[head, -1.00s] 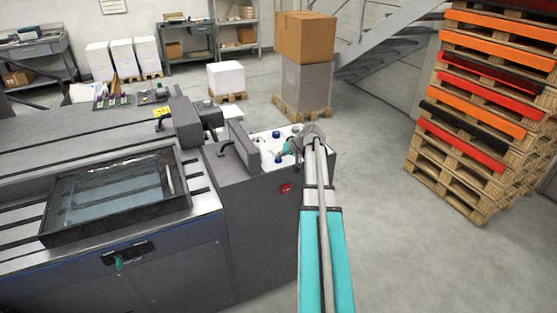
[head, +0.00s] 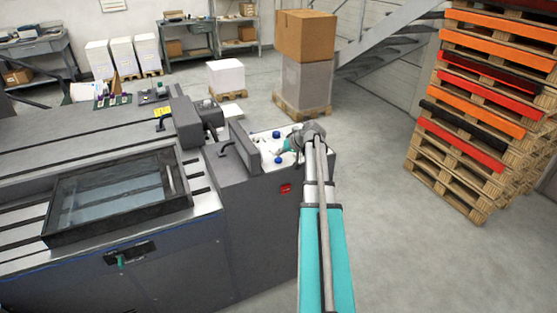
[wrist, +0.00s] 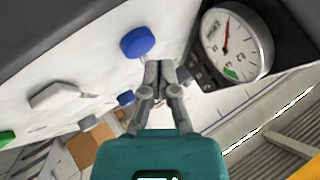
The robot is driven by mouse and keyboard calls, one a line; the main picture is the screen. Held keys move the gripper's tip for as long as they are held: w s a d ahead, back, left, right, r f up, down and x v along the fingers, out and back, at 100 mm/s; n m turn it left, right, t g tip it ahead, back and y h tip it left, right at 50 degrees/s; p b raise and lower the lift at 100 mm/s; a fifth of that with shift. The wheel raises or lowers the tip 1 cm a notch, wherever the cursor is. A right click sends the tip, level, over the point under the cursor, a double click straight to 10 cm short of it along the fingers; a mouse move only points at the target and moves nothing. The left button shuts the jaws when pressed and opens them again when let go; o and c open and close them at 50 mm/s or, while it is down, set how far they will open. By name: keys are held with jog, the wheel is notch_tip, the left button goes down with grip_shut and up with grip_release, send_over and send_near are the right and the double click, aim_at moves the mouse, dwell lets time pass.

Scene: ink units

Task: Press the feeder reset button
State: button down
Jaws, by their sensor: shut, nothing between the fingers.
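A white control panel (wrist: 75,50) fills the left of the wrist view. On it are a large blue round button (wrist: 137,42), a smaller blue one (wrist: 126,98), a pale angular knob (wrist: 58,95) and a green button (wrist: 5,138) at the left edge. No label tells me which is the feeder reset. My gripper (wrist: 159,66) is shut and empty, its tips just right of and below the large blue button in the picture; I cannot tell whether they touch anything. In the head view, two blue buttons (head: 278,160) show on the panel beside my arm's end.
A round gauge with a red needle (wrist: 235,45) sits right of my fingertips. A dark grey handle block (head: 243,145) stands left of the panel. A red switch (head: 285,188) is on the machine's side.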

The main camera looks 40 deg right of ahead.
aim_at(279, 160)
jog(key=shift+r+p, duration=2.45)
jog(key=shift+r, duration=0.1)
jog(key=shift+f, duration=0.1)
